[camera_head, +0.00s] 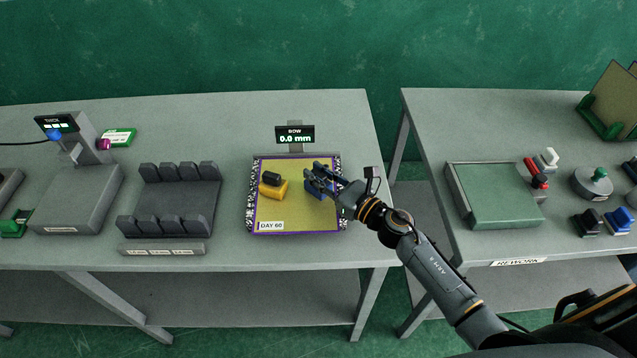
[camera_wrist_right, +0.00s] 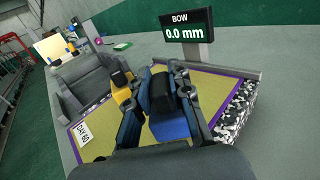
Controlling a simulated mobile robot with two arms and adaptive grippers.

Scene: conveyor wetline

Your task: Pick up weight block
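A blue weight block (camera_wrist_right: 172,128) with a black grip on top (camera_wrist_right: 160,92) stands on the yellow plate. In the head view the blue block (camera_head: 318,190) is partly hidden by my right gripper (camera_head: 318,179). In the right wrist view the fingers of this gripper (camera_wrist_right: 162,100) stand on either side of the block, spread, with a gap visible at the left finger. A yellow weight block (camera_head: 273,189), also with a black grip, stands to the left on the same plate; it also shows in the wrist view (camera_wrist_right: 122,92). My left gripper is not in view.
The yellow plate (camera_head: 285,210) has a purple border and a "DAY 60" label. A display (camera_head: 295,134) behind it reads "BOW 0.0 mm". A dark slotted rack (camera_head: 170,203) stands to the left. A gap separates this table from the rework table (camera_head: 430,110) at right.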

